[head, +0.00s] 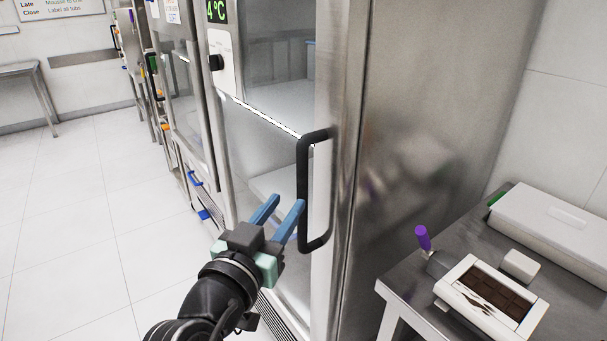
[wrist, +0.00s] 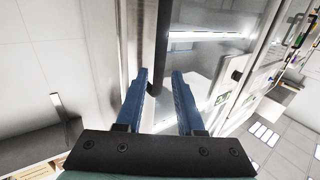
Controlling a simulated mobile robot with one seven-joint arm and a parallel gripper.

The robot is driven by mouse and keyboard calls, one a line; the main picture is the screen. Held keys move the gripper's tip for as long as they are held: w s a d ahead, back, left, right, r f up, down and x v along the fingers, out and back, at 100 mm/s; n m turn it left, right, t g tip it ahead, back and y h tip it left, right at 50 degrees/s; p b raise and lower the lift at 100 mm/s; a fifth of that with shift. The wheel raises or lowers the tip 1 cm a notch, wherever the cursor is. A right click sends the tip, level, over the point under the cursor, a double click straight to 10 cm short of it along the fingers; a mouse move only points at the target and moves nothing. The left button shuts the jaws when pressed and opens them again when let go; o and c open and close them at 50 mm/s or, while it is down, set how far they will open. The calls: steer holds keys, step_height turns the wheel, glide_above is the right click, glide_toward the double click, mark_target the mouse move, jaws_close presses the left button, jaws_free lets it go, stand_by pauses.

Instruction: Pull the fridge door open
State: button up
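The fridge door (head: 262,135) is a glass panel in a steel frame and looks shut. Its black handle (head: 303,175) is an upright bar at the door's right side. In the wrist view the handle (wrist: 161,45) runs down the picture between the lines of my two fingers. My gripper (head: 283,205) has blue fingers spread apart with nothing clamped. It is in front of the handle's lower half, and the right finger overlaps the bar in the head view. I cannot tell whether the fingertips reach around the bar. The wrist view shows my gripper (wrist: 157,76) open.
The fridge's steel side wall (head: 420,120) is right of the handle. A steel table (head: 410,285) at the lower right holds a chocolate tray (head: 490,295), a purple-handled tool (head: 423,238) and a white box (head: 560,225). Floor (head: 90,230) on the left is clear.

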mark_target(301, 184)
steer(key=p+x, duration=0.1)
steer(key=x, duration=0.7)
steer(key=shift+w+d, duration=0.15)
steer(key=shift+w, duration=0.15)
jaws_close()
stand_by(1.0)
